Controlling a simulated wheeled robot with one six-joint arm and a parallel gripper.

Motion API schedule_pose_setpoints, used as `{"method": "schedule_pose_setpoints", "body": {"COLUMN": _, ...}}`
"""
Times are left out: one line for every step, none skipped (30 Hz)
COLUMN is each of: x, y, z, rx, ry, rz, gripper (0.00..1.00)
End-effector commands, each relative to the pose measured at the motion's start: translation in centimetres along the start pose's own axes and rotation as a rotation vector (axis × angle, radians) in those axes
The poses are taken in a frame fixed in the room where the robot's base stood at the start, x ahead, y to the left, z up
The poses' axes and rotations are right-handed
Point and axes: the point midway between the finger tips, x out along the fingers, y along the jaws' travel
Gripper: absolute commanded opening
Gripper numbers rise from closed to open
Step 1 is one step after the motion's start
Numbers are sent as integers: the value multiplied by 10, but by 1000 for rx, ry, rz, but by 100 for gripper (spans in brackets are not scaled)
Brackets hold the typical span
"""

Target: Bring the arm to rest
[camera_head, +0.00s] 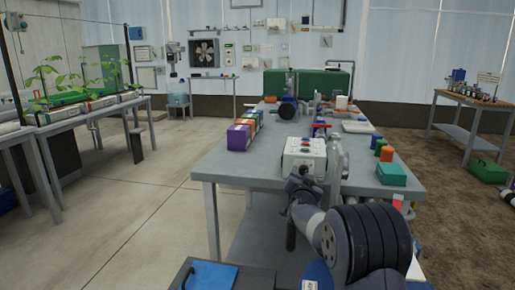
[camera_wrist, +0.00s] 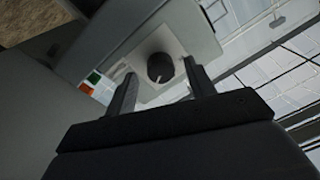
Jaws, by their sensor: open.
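My arm (camera_head: 310,222) reaches forward from the lower right in the head view, bent low at the near end of the grey bench (camera_head: 245,172). My gripper (camera_wrist: 159,70) is open in the wrist view, its two dark fingers apart. A black round knob (camera_wrist: 160,67) on a pale square plate (camera_wrist: 148,96) shows between the fingers. I cannot tell whether the fingers touch it. In the head view the gripper end is small and dark, close to a white control box (camera_head: 296,150) with red and green buttons, and its fingers are not clear.
Purple, orange and green boxes (camera_head: 238,138) stand left of the control box. A teal box (camera_head: 391,175) and several coloured containers stand at the right edge. A plant bench (camera_head: 70,116) is at the left, with open concrete floor (camera_head: 150,205) between.

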Motion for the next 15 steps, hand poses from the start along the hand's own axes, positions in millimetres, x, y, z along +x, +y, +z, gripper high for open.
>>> {"method": "schedule_pose_setpoints", "body": {"x": 5, "y": 0, "z": 0, "rx": 0, "ry": 1, "rz": 0, "gripper": 52}}
{"method": "schedule_pose_setpoints", "body": {"x": 7, "y": 0, "z": 0, "rx": 0, "ry": 1, "rz": 0, "gripper": 52}}
{"method": "schedule_pose_setpoints", "body": {"x": 10, "y": 0, "z": 0, "rx": 0, "ry": 2, "rz": 0, "gripper": 52}}
{"method": "schedule_pose_setpoints", "body": {"x": 11, "y": 0, "z": 0, "rx": -1, "ry": 1, "rz": 0, "gripper": 52}}
{"method": "schedule_pose_setpoints", "body": {"x": 12, "y": 0, "z": 0, "rx": -1, "ry": 0, "rz": 0, "gripper": 52}}
{"method": "schedule_pose_setpoints", "body": {"x": 14, "y": 0, "z": 0, "rx": -1, "ry": 0, "rz": 0, "gripper": 52}}
{"method": "schedule_pose_setpoints", "body": {"x": 15, "y": 0, "z": 0, "rx": -1, "ry": 0, "rz": 0, "gripper": 52}}
{"method": "schedule_pose_setpoints", "body": {"x": 15, "y": 0, "z": 0, "rx": -1, "ry": 0, "rz": 0, "gripper": 52}}
{"method": "schedule_pose_setpoints", "body": {"x": 16, "y": 0, "z": 0, "rx": -1, "ry": 0, "rz": 0, "gripper": 52}}
{"method": "schedule_pose_setpoints", "body": {"x": 16, "y": 0, "z": 0, "rx": -1, "ry": 0, "rz": 0, "gripper": 52}}
{"method": "schedule_pose_setpoints", "body": {"x": 16, "y": 0, "z": 0, "rx": -1, "ry": 0, "rz": -1, "gripper": 52}}
{"method": "schedule_pose_setpoints", "body": {"x": 16, "y": 0, "z": 0, "rx": -1, "ry": 0, "rz": -1, "gripper": 52}}
{"method": "schedule_pose_setpoints", "body": {"x": 16, "y": 0, "z": 0, "rx": -2, "ry": 0, "rz": -1, "gripper": 52}}
{"method": "schedule_pose_setpoints", "body": {"x": 16, "y": 0, "z": 0, "rx": -2, "ry": 0, "rz": 0, "gripper": 52}}
{"method": "schedule_pose_setpoints", "body": {"x": 16, "y": 0, "z": 0, "rx": -2, "ry": 0, "rz": 0, "gripper": 52}}
